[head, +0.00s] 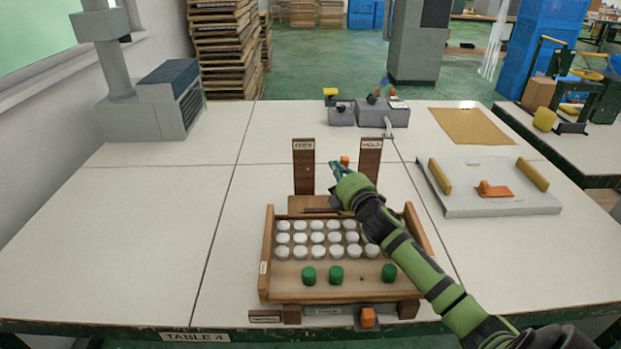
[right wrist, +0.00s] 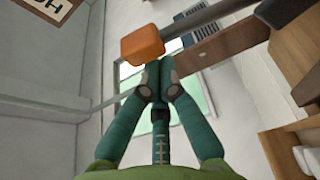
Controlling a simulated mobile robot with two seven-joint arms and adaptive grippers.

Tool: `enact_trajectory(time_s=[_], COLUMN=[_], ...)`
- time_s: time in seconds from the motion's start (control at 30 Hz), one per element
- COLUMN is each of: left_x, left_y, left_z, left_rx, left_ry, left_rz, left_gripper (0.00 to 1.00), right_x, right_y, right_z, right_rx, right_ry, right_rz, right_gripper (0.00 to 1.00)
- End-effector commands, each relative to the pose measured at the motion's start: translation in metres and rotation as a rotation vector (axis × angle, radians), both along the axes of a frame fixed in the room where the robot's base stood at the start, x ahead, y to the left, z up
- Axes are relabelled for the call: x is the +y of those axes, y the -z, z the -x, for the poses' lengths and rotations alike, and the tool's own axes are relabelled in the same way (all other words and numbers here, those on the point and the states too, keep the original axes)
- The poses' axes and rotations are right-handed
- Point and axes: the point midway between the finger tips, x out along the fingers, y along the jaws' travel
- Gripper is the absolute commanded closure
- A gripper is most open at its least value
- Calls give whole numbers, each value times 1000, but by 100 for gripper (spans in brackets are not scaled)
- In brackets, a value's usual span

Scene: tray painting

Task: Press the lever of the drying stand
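The drying stand (head: 264,255) is a wooden frame at the front middle of the table. Two dark posts rise at its back, the left one (head: 303,170) labelled FREE and the right one (head: 371,160) labelled HOLD. The lever's orange knob (head: 344,160) shows between the posts, closer to HOLD. In the right wrist view the orange knob (right wrist: 142,46) sits on a grey rod. My right gripper (head: 337,171) has its fingers together, with nothing seen between them. Its tips (right wrist: 156,72) are right by the knob; I cannot tell whether they touch. My left gripper is not in view.
Rows of white round pieces (head: 317,238) and three green ones (head: 336,275) lie in the stand. An orange piece (head: 368,317) is at its front edge. A grey board (head: 500,205) with yellow bars lies to the right.

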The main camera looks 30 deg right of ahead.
Motion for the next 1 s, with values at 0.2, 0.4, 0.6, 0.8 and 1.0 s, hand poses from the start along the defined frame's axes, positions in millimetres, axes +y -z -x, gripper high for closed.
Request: enact_trajectory(time_s=[0.2,0.4,0.6,0.8,1.0], left_x=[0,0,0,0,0], left_y=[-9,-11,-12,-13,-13], left_z=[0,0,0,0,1], left_rx=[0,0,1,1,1], left_ry=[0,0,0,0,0], left_rz=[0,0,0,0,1], left_gripper=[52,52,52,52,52], right_x=[-16,-26,-32,-33,-34], right_y=[0,3,5,6,6], right_z=[10,16,19,21,21], right_rx=[4,4,3,3,3], right_ry=[2,2,1,1,1], right_rz=[3,3,1,2,2], right_gripper=[100,100,100,100,100])
